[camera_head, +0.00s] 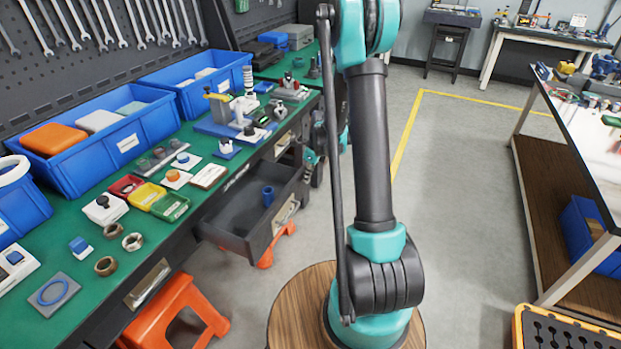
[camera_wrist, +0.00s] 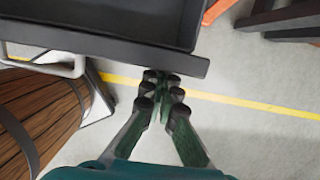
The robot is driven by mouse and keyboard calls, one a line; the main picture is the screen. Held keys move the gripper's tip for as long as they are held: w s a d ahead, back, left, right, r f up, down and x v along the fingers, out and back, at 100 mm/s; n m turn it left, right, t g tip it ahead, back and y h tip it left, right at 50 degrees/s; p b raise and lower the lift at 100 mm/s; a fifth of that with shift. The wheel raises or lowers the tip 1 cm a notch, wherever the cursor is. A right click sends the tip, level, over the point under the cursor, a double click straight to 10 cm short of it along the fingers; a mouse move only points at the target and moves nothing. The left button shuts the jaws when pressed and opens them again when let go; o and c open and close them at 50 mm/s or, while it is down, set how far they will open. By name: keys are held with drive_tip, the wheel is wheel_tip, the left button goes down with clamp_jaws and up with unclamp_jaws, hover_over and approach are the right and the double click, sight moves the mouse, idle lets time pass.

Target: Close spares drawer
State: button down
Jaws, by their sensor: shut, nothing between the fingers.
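The spares drawer (camera_head: 232,218) is pulled out from under the green-topped bench in the head view. Its tray is dark grey, and a blue cylindrical part (camera_head: 267,196) stands inside. A metal handle (camera_head: 287,214) is on its front. In the wrist view, the drawer (camera_wrist: 150,45) crosses the top, with its handle (camera_wrist: 60,68) at the left. My gripper (camera_wrist: 160,88) is shut and empty, with its fingertips close to the drawer's front edge. I cannot tell whether they touch it. The gripper is not clearly visible in the head view.
The green bench (camera_head: 85,268) holds blue bins (camera_head: 112,150) and several small parts. Orange stools stand below it, one (camera_head: 175,315) left of the drawer. A second table (camera_head: 590,135) is at the right. The grey floor between, with a yellow line (camera_head: 407,130), is largely open.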

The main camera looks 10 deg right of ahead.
drive_tip(key=w+a, duration=1.1)
drive_tip(key=a, duration=0.4)
drive_tip(key=shift+s+d, duration=0.1)
